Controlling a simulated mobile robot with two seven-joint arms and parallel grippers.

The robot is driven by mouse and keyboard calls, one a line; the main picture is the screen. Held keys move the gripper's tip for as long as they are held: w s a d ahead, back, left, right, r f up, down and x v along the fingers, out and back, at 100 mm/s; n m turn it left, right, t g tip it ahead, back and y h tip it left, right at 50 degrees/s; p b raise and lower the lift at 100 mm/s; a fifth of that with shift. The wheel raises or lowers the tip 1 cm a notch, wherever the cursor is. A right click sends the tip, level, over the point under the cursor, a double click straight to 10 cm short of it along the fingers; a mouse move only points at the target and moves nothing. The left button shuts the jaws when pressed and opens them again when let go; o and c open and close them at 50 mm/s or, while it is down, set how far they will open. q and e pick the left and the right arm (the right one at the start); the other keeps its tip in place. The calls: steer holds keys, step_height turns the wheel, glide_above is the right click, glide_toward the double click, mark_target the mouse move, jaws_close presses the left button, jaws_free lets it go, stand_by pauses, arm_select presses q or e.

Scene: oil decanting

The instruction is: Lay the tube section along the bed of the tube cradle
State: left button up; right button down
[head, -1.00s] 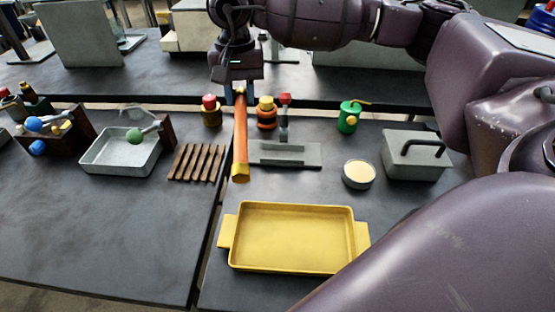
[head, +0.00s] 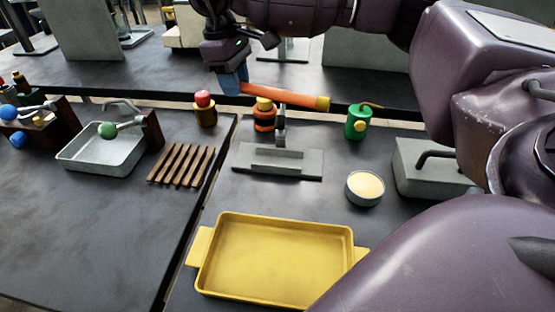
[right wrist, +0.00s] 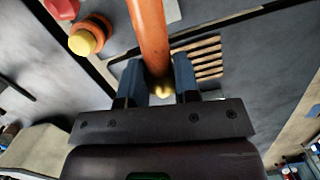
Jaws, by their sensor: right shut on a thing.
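The tube section (head: 285,98) is orange with a yellow end. My right gripper (head: 232,82) is shut on its left end and holds it above the back of the table. The tube points right in the head view, nearly level, its yellow tip dipping slightly. It also shows in the right wrist view (right wrist: 149,35), between the blue fingers (right wrist: 160,82). The grey tube cradle (head: 305,172) sits on the table, lower in the head view than the tube and apart from it. My left gripper is not in view.
An orange bottle (head: 264,120) with a yellow cap stands behind the cradle. A green can (head: 356,125) and a cream-filled bowl (head: 365,187) are to the right. A yellow tray (head: 275,262) lies in front. A slatted wooden rack (head: 182,165) is left.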

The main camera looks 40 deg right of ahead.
steer(key=shift+f+n+h, duration=0.1)
steer(key=shift+n+h, duration=0.2)
steer(key=shift+n, duration=0.7)
steer(key=shift+f, duration=0.35)
glide_above(246, 158)
steer(key=f, duration=1)
steer(key=shift+w+a+f+b, duration=0.15)
steer(key=shift+a+f+b, duration=0.05)
steer(key=shift+f+b, duration=0.15)
steer(key=shift+f, duration=0.4)
step_height(246, 158, down, 6)
steer(key=shift+r+b, duration=0.2)
steer(key=shift+b, duration=0.1)
steer(key=shift+f, duration=0.15)
